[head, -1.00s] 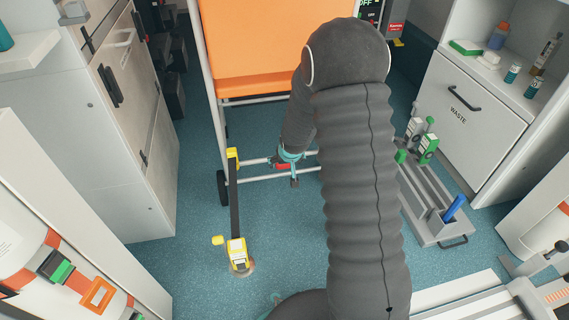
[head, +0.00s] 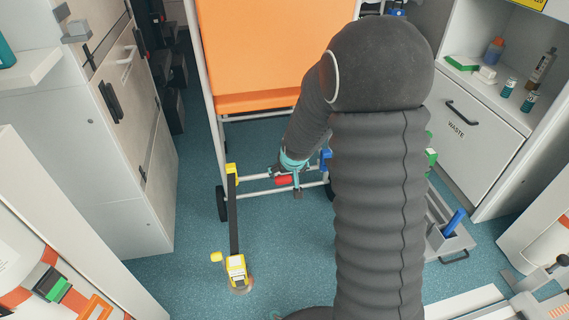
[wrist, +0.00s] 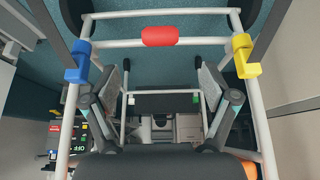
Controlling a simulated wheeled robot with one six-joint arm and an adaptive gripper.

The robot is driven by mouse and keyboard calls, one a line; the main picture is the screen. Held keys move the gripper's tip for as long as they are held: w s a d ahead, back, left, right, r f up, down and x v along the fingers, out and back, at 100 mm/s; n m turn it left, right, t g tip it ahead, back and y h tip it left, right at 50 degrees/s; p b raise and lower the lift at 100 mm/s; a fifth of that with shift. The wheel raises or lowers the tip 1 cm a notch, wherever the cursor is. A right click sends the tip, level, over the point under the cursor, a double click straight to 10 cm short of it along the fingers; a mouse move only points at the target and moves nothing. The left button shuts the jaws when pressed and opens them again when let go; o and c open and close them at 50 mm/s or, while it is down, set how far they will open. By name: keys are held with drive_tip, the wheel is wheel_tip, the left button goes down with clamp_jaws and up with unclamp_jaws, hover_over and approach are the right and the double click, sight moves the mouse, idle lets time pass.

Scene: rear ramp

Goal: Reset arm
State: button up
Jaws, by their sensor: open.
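My gripper (head: 286,180) hangs at the end of my arm, low in front of the orange-backed wheeled frame (head: 247,50). In the wrist view my gripper (wrist: 160,82) has its two fingers spread wide with nothing between them. A red grip (wrist: 160,36) on a white cross bar lies beyond the fingers, apart from them. The red grip also shows beside my gripper in the head view (head: 284,180). A blue clip (wrist: 77,62) and a yellow clip (wrist: 245,56) sit on the frame's side tubes. My arm hides part of the frame and floor.
A black strap with a yellow buckle (head: 236,268) runs from the frame to the floor. White cabinets (head: 90,130) stand left. The waste drawer (head: 470,130) and a grey tray holding a blue item (head: 453,222) are right. Blue floor (head: 180,265) is clear at lower left.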

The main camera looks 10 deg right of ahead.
drive_tip(key=s+f+g, duration=0.2)
drive_tip(key=s+g, duration=0.1)
drive_tip(key=s, duration=0.3)
drive_tip(key=s+r+t+p, duration=0.1)
drive_tip(key=s+r+p, duration=0.3)
drive_tip(key=s+r, duration=0.8)
drive_tip(key=s+r+t+p, duration=0.1)
drive_tip(key=s+r+p, duration=0.4)
drive_tip(key=s+r, duration=0.8)
wheel_tip(320, 180, up, 8)
drive_tip(key=shift+s+r+t, duration=0.1)
drive_tip(key=shift+s+t, duration=0.15)
drive_tip(key=shift+t, duration=0.15)
drive_tip(key=shift+a, duration=0.1)
drive_tip(key=shift+w+r, duration=0.15)
drive_tip(key=shift+w, duration=0.2)
